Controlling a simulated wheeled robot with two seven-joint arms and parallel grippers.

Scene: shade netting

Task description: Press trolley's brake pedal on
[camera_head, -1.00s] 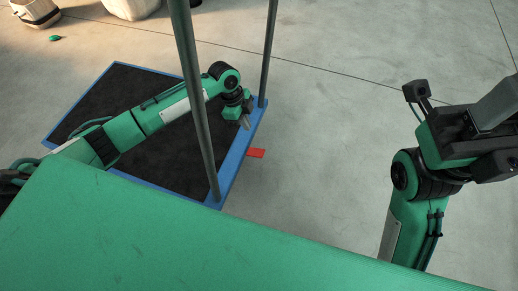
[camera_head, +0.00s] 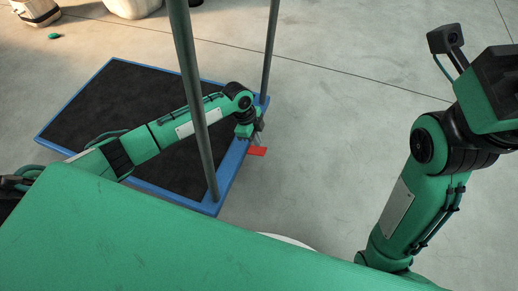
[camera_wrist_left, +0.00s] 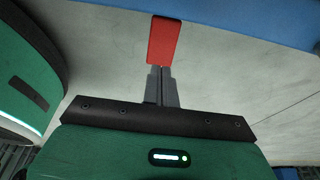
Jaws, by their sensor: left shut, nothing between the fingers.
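The trolley has a black deck (camera_head: 110,95) with a blue frame (camera_head: 233,172) and grey upright posts (camera_head: 193,85). Its red brake pedal (camera_head: 259,152) sticks out past the right edge of the frame, low over the floor. In the left wrist view the pedal (camera_wrist_left: 164,38) lies just beyond the fingertips, in line with them. My left gripper (camera_head: 259,138) is shut and empty, its fingers pointing down at the pedal. In the left wrist view the fingertips (camera_wrist_left: 160,68) appear at the pedal's near end; I cannot tell whether they touch. My right gripper is cut off at the right edge, its fingers out of frame.
Bare concrete floor (camera_head: 330,130) lies right of the trolley. White containers (camera_head: 133,5) and a small green object (camera_head: 54,36) are at the back left.

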